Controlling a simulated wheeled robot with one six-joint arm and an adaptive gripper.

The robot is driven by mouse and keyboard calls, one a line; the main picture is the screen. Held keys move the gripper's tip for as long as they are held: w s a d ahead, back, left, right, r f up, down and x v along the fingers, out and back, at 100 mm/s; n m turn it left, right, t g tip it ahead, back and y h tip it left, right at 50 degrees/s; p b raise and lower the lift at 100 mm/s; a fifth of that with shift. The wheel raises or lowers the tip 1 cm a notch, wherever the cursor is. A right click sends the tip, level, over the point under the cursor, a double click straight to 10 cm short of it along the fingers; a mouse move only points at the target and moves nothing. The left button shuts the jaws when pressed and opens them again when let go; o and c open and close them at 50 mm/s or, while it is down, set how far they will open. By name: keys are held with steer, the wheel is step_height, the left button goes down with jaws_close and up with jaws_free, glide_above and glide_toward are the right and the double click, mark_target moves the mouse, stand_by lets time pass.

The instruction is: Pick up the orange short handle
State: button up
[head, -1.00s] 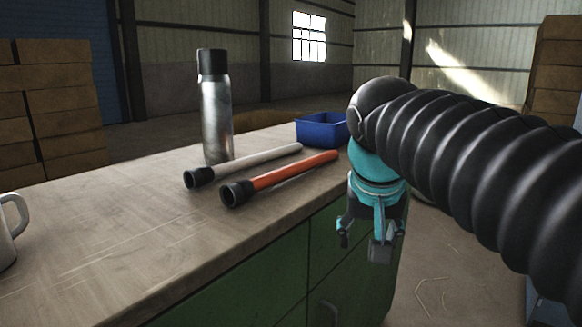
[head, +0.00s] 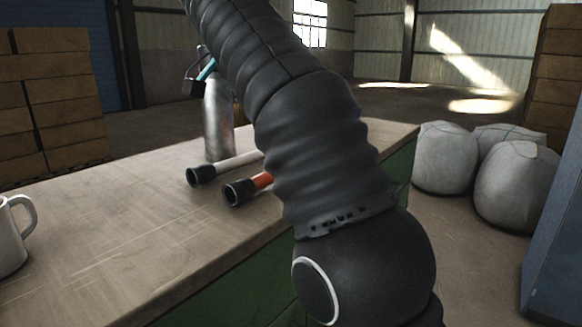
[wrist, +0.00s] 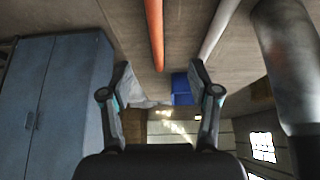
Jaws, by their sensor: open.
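The orange short handle (head: 262,181) lies on the workbench with its black end cap toward me; my arm hides most of it in the head view. In the wrist view the orange handle (wrist: 155,32) runs down from the top edge, between the lines of the two fingers. My gripper (wrist: 160,64) is open and empty, with its fingers spread on either side. It is apart from the handle. In the head view only part of my gripper (head: 197,82) shows, up in front of the bottle's top. A whitish handle (head: 237,162) lies beside the orange one.
A metal bottle (head: 218,125) stands behind the handles; it is large at the right of the wrist view (wrist: 290,65). A blue bin (wrist: 182,89) shows in the wrist view. A white mug (head: 12,235) stands at the left. The bench front (head: 110,245) is clear.

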steer(key=x, duration=0.8)
steer(key=shift+s+d, duration=0.1)
steer(key=shift+s+d+b+x, duration=0.15)
steer(key=shift+b+x, duration=0.1)
steer(key=shift+x, duration=1.1)
steer(key=shift+s+d+b+x, duration=0.15)
steer(key=shift+b+x, duration=0.1)
steer(key=shift+x, duration=1.15)
steer(key=shift+a, duration=0.1)
jaws_close()
